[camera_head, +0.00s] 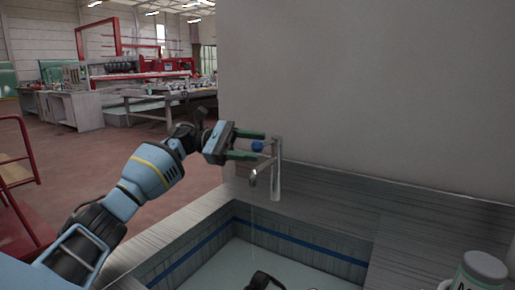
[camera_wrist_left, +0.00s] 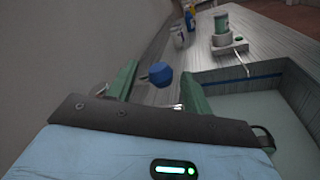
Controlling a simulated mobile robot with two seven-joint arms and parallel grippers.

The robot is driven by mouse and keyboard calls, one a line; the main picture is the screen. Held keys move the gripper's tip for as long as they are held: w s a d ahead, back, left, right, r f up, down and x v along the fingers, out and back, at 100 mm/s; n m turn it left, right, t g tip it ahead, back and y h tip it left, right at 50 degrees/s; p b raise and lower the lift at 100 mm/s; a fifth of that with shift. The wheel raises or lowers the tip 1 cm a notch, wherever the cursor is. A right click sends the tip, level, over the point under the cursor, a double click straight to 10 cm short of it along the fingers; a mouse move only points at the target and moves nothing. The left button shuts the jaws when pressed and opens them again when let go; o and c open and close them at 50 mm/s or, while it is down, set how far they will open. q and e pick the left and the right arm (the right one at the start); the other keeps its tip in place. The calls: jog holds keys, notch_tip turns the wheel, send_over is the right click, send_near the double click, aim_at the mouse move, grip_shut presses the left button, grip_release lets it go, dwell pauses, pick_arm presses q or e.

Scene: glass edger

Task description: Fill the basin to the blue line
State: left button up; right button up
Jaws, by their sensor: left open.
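The basin (camera_head: 398,239) is sunk in a grey counter, with a blue line (camera_head: 300,243) around its inner walls. Wall shows below the line, above a pale surface that may be water. The tap (camera_head: 277,170) stands at the back edge, and a faint thin streak hangs under its spout. Its blue knob (camera_head: 257,146) also shows in the left wrist view (camera_wrist_left: 160,74). My left gripper (camera_head: 250,145) is open, with its green fingers on either side of the knob. I cannot tell whether they touch it.
A white container (camera_head: 480,272) stands on the counter at the lower right. A plain wall rises behind the tap. A red rail (camera_head: 18,180) is at the left.

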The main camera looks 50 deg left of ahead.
pick_arm(q)
jog(key=v, duration=0.6)
jog(key=shift+f, duration=0.1)
dwell(0.6)
dwell(1.2)
jog(key=shift+w+d, duration=0.1)
dwell(3.8)
